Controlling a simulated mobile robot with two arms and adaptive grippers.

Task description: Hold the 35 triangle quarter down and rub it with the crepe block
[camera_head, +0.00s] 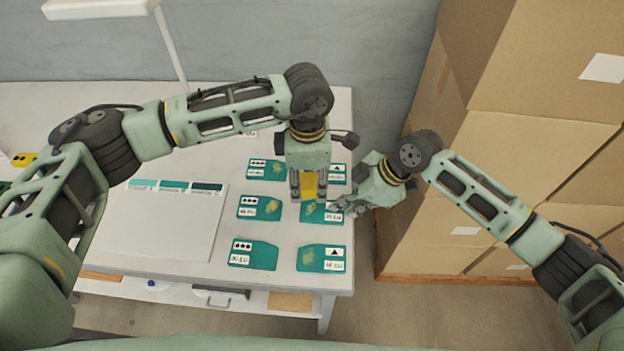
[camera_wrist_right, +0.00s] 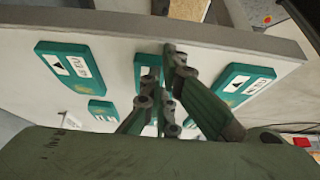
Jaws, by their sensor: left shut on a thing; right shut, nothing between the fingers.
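The teal quarter (camera_head: 313,217) in the middle of the right-hand column lies flat on the table, with a tan smudge and a white label. Its label is partly hidden and too small to read. My left gripper (camera_head: 309,190) points down and is shut on the yellow-tan crepe block (camera_head: 309,184), at this quarter's far edge; I cannot tell whether the block touches it. My right gripper (camera_head: 340,204) is shut and empty, its fingertips at the quarter's right side over the label. In the right wrist view the fingers (camera_wrist_right: 171,62) partly cover a teal quarter (camera_wrist_right: 146,70).
Other teal quarters lie near: one in front (camera_head: 318,259), one behind (camera_head: 337,173), and several in the left column (camera_head: 259,208). A white board with teal swatches (camera_head: 160,225) lies left. Cardboard boxes (camera_head: 530,130) stand beyond the table's right edge.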

